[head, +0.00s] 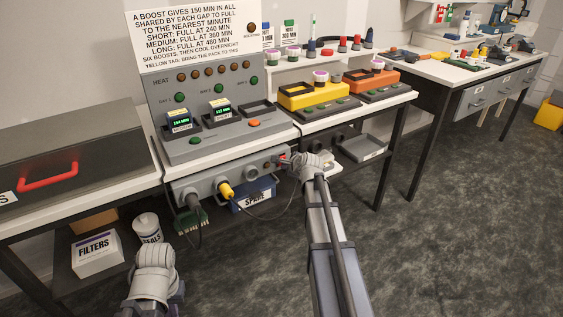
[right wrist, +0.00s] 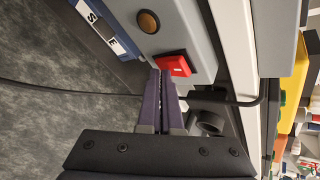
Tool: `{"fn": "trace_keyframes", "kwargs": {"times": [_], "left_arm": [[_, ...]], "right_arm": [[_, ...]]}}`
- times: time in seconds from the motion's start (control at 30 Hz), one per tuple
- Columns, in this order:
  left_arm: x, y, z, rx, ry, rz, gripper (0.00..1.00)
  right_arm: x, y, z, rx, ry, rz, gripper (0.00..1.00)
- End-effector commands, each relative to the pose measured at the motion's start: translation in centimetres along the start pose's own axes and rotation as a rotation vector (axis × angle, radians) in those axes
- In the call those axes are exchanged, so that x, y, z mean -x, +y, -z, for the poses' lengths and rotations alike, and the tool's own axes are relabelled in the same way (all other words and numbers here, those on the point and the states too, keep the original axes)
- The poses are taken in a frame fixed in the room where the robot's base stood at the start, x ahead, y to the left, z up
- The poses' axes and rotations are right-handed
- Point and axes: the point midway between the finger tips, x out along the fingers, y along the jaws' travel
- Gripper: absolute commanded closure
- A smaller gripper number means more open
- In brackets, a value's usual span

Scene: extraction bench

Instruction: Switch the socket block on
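My right gripper (right wrist: 162,72) is shut and empty. Its fingertips are at the switch's edge; I cannot tell whether they touch it. In the head view the right gripper (head: 286,160) is at the block's right end. Only my left arm's wrist shows at lower left; its fingers are hidden.
A charging station (head: 208,95) with two lit packs stands on the bench above. A blue bin (head: 252,198) hangs below the block. A cable loops from the yellow plug towards my right gripper. A filters box (head: 97,255) and a white tub (head: 147,228) stand on the lower shelf.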

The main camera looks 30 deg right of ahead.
Motion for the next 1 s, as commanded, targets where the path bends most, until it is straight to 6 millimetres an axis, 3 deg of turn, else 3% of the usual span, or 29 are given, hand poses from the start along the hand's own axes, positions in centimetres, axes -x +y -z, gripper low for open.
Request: {"fn": "trace_keyframes", "kwargs": {"times": [0.27,0.7,1.0], "left_arm": [[-0.1,0.0,0.0,0.000,0.000,0.000,1.00],[-0.8,0.1,0.0,0.000,0.000,0.000,1.00],[-0.8,0.1,0.0,0.000,0.000,0.000,1.00]], "right_arm": [[0.6,0.5,0.4,0.000,0.002,-0.001,1.00],[3.5,2.6,2.5,-0.001,0.003,-0.001,1.00],[3.6,2.6,2.6,0.000,0.002,-0.002,1.00]]}}
